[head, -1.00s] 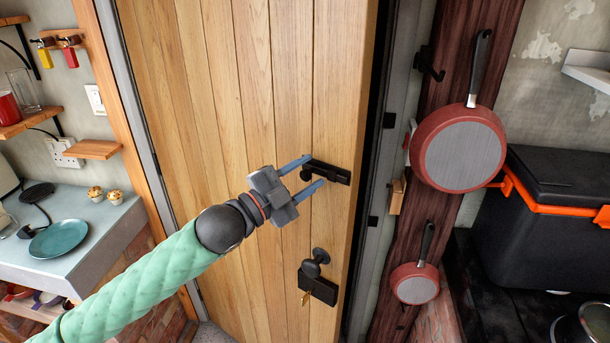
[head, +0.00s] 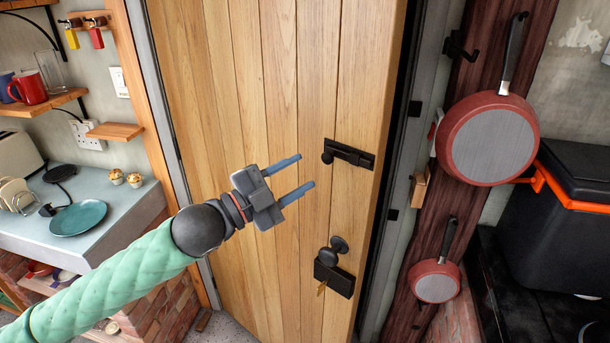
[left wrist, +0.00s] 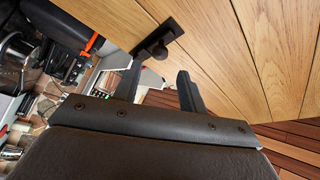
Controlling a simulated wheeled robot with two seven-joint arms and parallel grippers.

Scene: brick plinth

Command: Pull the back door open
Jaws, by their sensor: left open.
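The back door (head: 230,110) is made of pale vertical wooden planks and fills the middle of the head view. A black bolt (head: 350,153) with a small knob sits near its right edge. Below are a round black door knob (head: 338,246) and a black lock case (head: 333,279) with a brass key. My left gripper (head: 305,171) is open and empty, in front of the planks to the left of the bolt and above the door knob. In the left wrist view the bolt (left wrist: 158,42) shows beyond the open fingers. My right gripper is not in view.
Red pans (head: 488,140) hang on a dark post right of the door frame. A black box with orange trim (head: 575,185) stands at far right. At left, a counter (head: 110,225) holds a teal plate (head: 78,218), below shelves with mugs.

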